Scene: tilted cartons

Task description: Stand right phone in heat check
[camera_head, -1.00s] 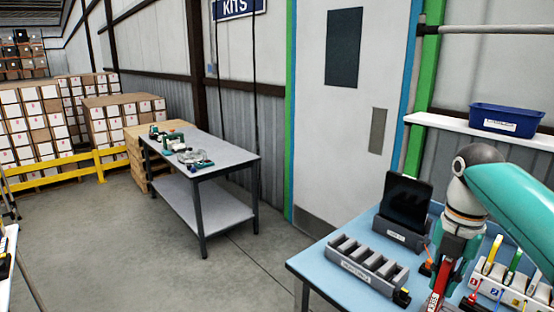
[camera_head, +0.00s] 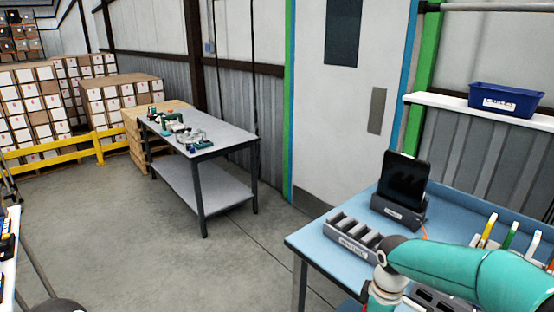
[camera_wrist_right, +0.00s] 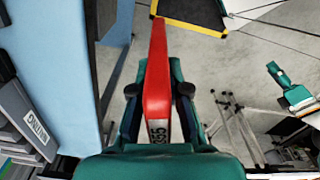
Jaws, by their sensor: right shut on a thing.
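My right gripper (camera_wrist_right: 159,90) is shut on a red phone (camera_wrist_right: 158,70), a flat slab with dark digits near its lower end in the right wrist view. The phone points away from the wrist, beyond the table's front edge. In the head view the gripper is mostly below the frame. A grey slotted rack (camera_head: 352,247) with a white label stands on the blue table; my right arm hides its right end. A labelled grey rack (camera_wrist_right: 28,112) shows at the left of the wrist view. I cannot read for certain which holder is the heat check. My left gripper is out of view.
A dark tablet (camera_head: 404,180) stands in a grey labelled stand (camera_head: 398,212) behind the rack. Coloured upright items (camera_head: 487,230) stand at the right. A blue bin (camera_head: 506,99) sits on a white shelf (camera_head: 450,110). The blue table's (camera_head: 309,243) left front corner is clear.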

